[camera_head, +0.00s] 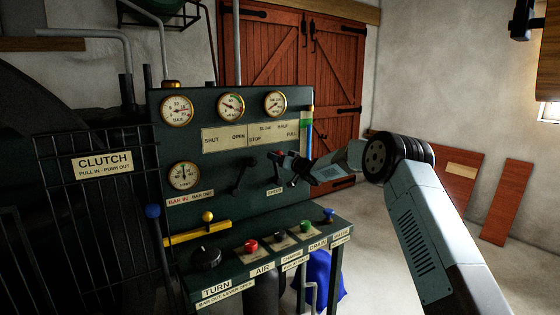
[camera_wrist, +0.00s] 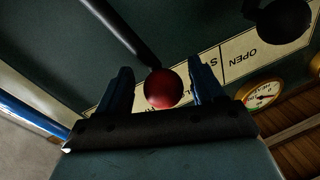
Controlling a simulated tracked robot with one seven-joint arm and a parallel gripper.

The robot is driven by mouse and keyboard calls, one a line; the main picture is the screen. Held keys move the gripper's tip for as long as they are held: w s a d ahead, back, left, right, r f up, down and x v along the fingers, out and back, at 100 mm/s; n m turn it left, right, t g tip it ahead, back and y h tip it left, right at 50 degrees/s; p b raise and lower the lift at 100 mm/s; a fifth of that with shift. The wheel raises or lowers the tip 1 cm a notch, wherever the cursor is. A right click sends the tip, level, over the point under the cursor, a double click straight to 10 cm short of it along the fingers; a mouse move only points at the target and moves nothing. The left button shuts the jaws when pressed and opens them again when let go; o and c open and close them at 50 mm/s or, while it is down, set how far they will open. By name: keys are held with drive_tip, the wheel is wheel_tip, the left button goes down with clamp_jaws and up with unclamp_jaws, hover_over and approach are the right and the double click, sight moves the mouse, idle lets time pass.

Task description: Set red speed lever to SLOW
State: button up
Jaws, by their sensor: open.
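The red speed lever shows in the wrist view as a dark rod ending in a round red knob (camera_wrist: 160,88). My gripper (camera_wrist: 161,84) is open, with one blue finger on each side of the knob and small gaps between. In the head view my gripper (camera_head: 285,157) is at the panel, over the upper end of the speed lever (camera_head: 277,173), above the SPEED label. The scale plate (camera_head: 273,134) above reads STOP, SLOW, HALF, FULL. The gripper hides much of the knob there, so I cannot tell which mark it points to.
A second, black-knobbed lever (camera_head: 241,176) stands just left on the dark green panel (camera_head: 220,165). Gauges (camera_head: 275,104) sit above. A lower ledge holds several coloured knobs (camera_head: 251,246). A glass tube (camera_head: 309,131) stands at the panel's right edge.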

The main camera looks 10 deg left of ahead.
drive_tip(key=v, duration=1.3)
drive_tip(key=shift+d+f, duration=0.15)
drive_tip(key=shift+d, duration=0.2)
drive_tip(key=shift+s, duration=0.15)
drive_tip(key=s+d+r+m+t+h, duration=0.1)
drive_tip(key=s+d+r+h, duration=0.25)
drive_tip(key=d+r, duration=0.2)
drive_tip(key=s+d+r+m+t+h, duration=0.1)
drive_tip(key=s+d+r+m+h, duration=0.1)
drive_tip(key=s+d+r+h, duration=0.25)
drive_tip(key=s+d+r+m+g+h, duration=0.15)
drive_tip(key=s+d+r+h, duration=0.4)
drive_tip(key=s+d, duration=0.75)
drive_tip(key=s+d+m+g+h, duration=0.1)
drive_tip(key=s+d, duration=0.3)
drive_tip(key=s, duration=0.6)
drive_tip(key=s+d+m+g+h, duration=0.2)
drive_tip(key=s+d, duration=0.2)
drive_tip(key=s, duration=0.6)
drive_tip(key=s+f+g, duration=0.1)
drive_tip(key=s+f, duration=0.2)
drive_tip(key=s, duration=0.6)
drive_tip(key=s+d+f+g+y, duration=0.1)
drive_tip(key=s+f, duration=0.3)
drive_tip(key=s, duration=0.6)
drive_tip(key=shift+d+g, duration=0.2)
drive_tip(key=shift+g, duration=0.45)
drive_tip(key=shift+m+y, duration=0.25)
drive_tip(key=shift+c, duration=0.3)
